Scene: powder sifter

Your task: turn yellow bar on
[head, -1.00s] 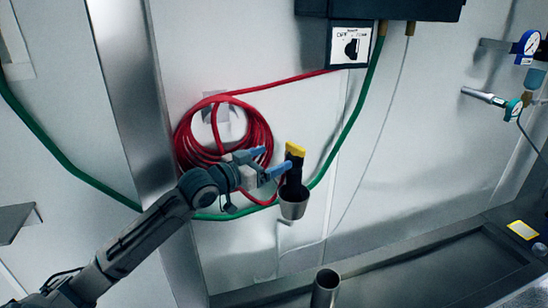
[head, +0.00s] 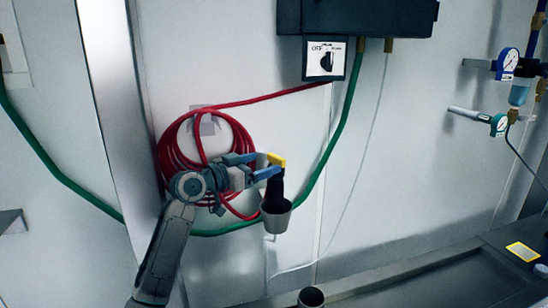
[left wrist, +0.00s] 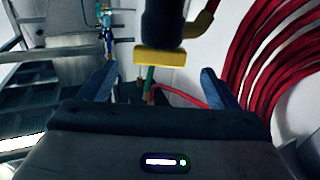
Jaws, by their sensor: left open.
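The yellow bar (head: 277,159) sits at the top of a black handle (head: 274,188) that joins a grey metal cup (head: 276,216) near the wall. My left gripper (head: 260,166) is open at the bar's left side, with its blue fingers reaching toward it. In the left wrist view, the yellow bar (left wrist: 159,57) lies across the black body, between and a little beyond the two spread fingertips (left wrist: 158,78). I see no finger clearly touching it. My right gripper is not in view.
A coiled red hose (head: 177,158) hangs on the wall behind my left gripper. A green hose (head: 342,124) runs close by on the right. A black box with an OFF switch (head: 325,60) is above. A dark sink or counter (head: 420,278) lies below right.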

